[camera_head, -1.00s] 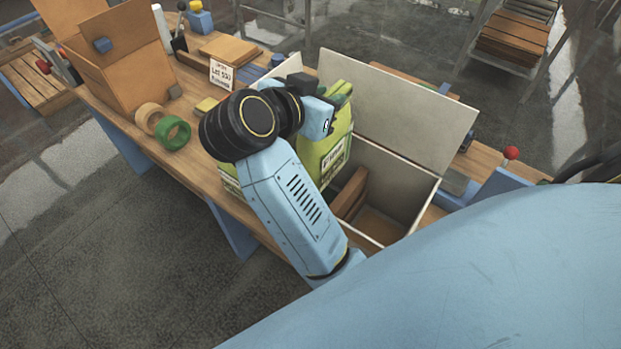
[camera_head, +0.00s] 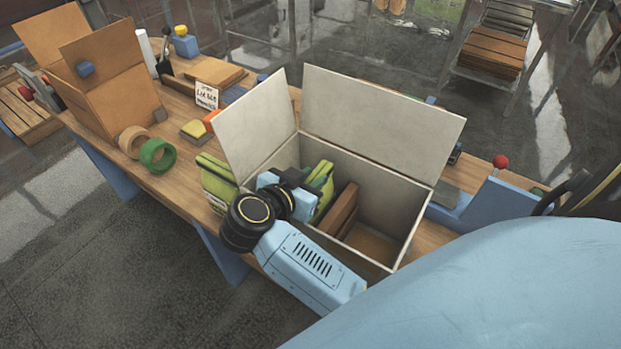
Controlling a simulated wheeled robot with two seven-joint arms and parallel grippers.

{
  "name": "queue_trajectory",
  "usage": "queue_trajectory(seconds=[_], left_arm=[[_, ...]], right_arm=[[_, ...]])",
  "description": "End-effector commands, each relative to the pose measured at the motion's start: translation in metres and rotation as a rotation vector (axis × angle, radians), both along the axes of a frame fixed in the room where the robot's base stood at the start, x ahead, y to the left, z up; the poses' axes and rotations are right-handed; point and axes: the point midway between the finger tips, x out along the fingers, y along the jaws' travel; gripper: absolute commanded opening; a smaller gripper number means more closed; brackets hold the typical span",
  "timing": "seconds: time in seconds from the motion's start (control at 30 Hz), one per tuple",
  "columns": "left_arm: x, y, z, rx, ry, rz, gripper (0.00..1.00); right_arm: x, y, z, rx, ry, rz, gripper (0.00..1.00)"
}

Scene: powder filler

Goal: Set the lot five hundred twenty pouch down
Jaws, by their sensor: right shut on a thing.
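A green and yellow pouch (camera_head: 322,181) is in the left part of the open white box (camera_head: 399,190), its top showing above the near wall's level. My right gripper (camera_head: 307,184) is shut on the top of this pouch. The gripper and my wrist hide most of the pouch, so its label and whether it touches the box floor cannot be seen. A second green pouch (camera_head: 217,176) stands on the table just left of the box. A white lot card (camera_head: 206,95) stands behind it; its small print is hard to read. My left gripper is not in view.
Brown dividers (camera_head: 342,208) stand inside the box, with bare floor to their right. The box flaps (camera_head: 381,118) stand up at the back and left. Tape rolls (camera_head: 157,156) and a cardboard box (camera_head: 110,85) are at left. A red-knobbed lever (camera_head: 500,162) is at right.

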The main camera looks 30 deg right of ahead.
Motion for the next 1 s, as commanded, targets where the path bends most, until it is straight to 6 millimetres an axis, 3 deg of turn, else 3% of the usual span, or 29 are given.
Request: queue_trajectory(seconds=[0.3, 0.33, 0.5, 0.83, 1.0], left_arm=[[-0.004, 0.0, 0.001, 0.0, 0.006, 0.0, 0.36], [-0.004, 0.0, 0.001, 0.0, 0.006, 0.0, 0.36], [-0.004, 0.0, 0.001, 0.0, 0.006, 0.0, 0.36], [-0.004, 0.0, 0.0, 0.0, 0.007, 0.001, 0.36], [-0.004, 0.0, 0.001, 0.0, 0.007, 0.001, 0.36]], right_arm=[[0.0, 0.0, -0.001, -0.001, -0.001, 0.001, 0.0], [0.0, 0.0, -0.002, 0.0, 0.0, 0.001, 0.28], [0.0, 0.0, -0.002, 0.0, 0.0, 0.001, 0.47], [0.0, 0.001, 0.002, 0.001, -0.002, 0.001, 0.47], [-0.009, 0.023, 0.011, 0.004, 0.0, 0.003, 0.47]])
